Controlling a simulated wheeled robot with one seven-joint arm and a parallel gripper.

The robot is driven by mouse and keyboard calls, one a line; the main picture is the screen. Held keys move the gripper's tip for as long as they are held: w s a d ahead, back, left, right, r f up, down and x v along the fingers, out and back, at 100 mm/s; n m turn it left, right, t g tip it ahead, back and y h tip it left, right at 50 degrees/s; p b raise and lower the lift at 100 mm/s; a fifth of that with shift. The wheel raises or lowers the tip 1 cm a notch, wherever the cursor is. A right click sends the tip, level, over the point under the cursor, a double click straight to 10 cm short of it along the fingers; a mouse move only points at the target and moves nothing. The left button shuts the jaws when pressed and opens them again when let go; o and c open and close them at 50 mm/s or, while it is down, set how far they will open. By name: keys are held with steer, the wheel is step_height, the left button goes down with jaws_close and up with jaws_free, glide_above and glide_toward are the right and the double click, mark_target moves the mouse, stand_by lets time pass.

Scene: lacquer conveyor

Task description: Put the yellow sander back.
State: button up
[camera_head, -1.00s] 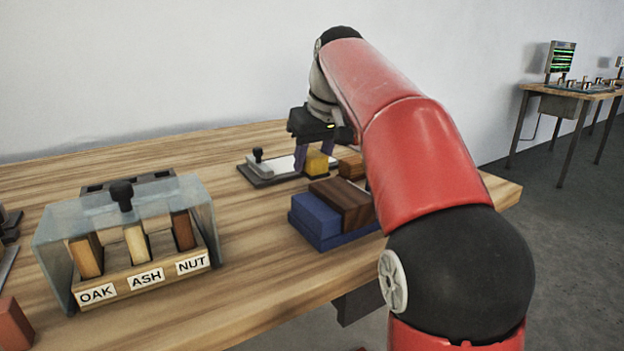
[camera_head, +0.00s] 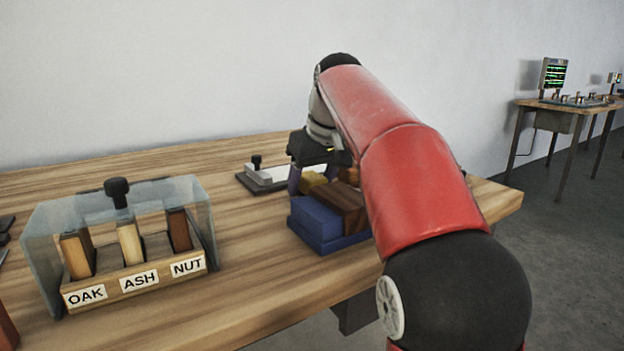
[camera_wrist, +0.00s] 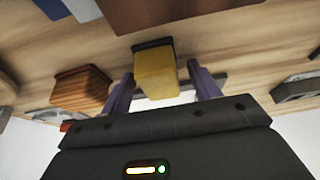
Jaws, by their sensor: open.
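The yellow sander (camera_wrist: 155,75) is a yellow block with a dark strip at its far end. In the wrist view it lies between the two purple fingers of my gripper (camera_wrist: 161,93). The fingers are open, with a gap visible on each side of the block. In the head view only part of the yellow sander (camera_head: 312,181) shows, behind the blue block. My gripper (camera_head: 316,172) is low over the table there, its fingertips mostly hidden. I cannot tell exactly how the sander's underside meets the surface.
A blue block (camera_head: 318,220) with a dark brown block (camera_head: 343,204) stands just in front. A pale plate with a black knob (camera_head: 270,174) lies behind left. A labelled wooden rack (camera_head: 135,283) with a clear cover stands left. An orange-brown wooden block (camera_wrist: 82,90) is beside my gripper.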

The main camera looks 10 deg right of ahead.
steer(key=shift+r, duration=0.1)
steer(key=shift+r, duration=0.25)
steer(key=p+v, duration=0.4)
steer(key=v, duration=0.7)
steer(key=shift+r, duration=0.3)
steer(key=shift+s+d, duration=0.1)
steer(key=shift+s, duration=0.05)
